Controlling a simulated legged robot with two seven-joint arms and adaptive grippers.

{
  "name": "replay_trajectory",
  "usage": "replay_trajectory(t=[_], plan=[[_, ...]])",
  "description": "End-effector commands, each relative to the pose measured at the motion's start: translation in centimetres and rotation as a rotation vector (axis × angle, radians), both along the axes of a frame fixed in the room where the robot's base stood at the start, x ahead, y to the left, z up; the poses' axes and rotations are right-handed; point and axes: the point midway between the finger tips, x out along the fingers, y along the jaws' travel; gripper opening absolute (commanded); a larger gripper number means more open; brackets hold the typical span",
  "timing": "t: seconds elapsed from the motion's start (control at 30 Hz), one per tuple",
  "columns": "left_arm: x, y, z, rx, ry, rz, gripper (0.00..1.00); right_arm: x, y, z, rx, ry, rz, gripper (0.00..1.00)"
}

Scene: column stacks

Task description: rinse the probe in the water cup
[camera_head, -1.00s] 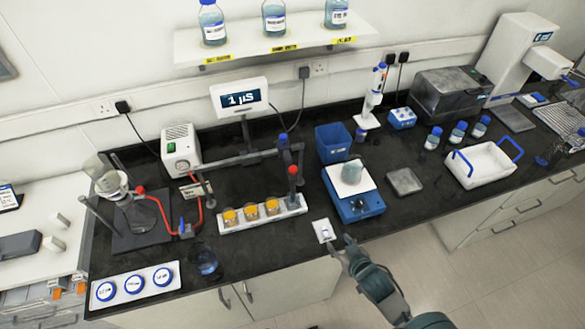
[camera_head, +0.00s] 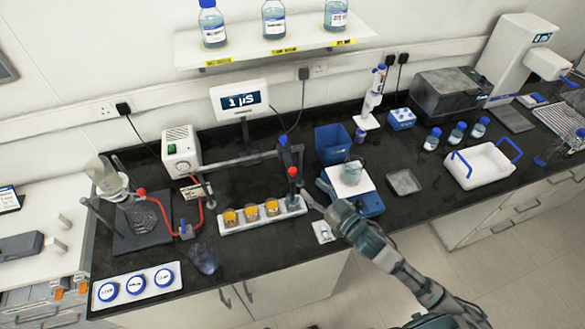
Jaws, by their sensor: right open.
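A red-capped probe (camera_head: 292,172) stands upright at the right end of a white rack (camera_head: 235,226), below a grey arm. Its lower tip is too small to make out. My right gripper (camera_head: 315,192) is open and empty, with its fingers just right of the probe, apart from it as far as I can see. A clear beaker (camera_head: 353,173) sits on the blue-and-white stirrer (camera_head: 368,204). Another glass beaker (camera_head: 205,260) stands at the front left. I cannot tell which one is the water cup. My left gripper is not in view.
Several yellow-filled cups (camera_head: 250,213) sit in the rack. A blue bin (camera_head: 332,143) stands behind the stirrer, and a small white pad (camera_head: 323,231) lies at the front edge. A display (camera_head: 240,100) reads 1 µS. A white tray (camera_head: 482,165) is at the right.

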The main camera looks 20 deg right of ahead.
Motion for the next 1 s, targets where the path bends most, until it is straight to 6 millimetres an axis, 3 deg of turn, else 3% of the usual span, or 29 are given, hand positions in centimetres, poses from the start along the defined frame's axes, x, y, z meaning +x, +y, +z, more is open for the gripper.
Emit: replay_trajectory(t=[0.2, 0.4, 0.6, 0.87, 1.0], plan=[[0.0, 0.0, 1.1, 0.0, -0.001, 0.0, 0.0, 4.7, 2.1, 0.3, -0.001, -0.003, 0.0, 0.51], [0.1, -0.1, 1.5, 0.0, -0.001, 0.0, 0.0, 7.8, 3.6, 0.1, -0.001, 0.0, 0.0, 0.51], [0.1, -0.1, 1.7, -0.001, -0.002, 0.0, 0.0, 9.1, 4.2, 0.0, -0.002, 0.0, 0.001, 0.51], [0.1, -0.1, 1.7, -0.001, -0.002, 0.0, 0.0, 9.2, 4.2, 0.0, -0.002, 0.0, 0.001, 0.51], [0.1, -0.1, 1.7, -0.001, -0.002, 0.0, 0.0, 9.2, 4.2, 0.0, -0.001, 0.0, 0.001, 0.21]])
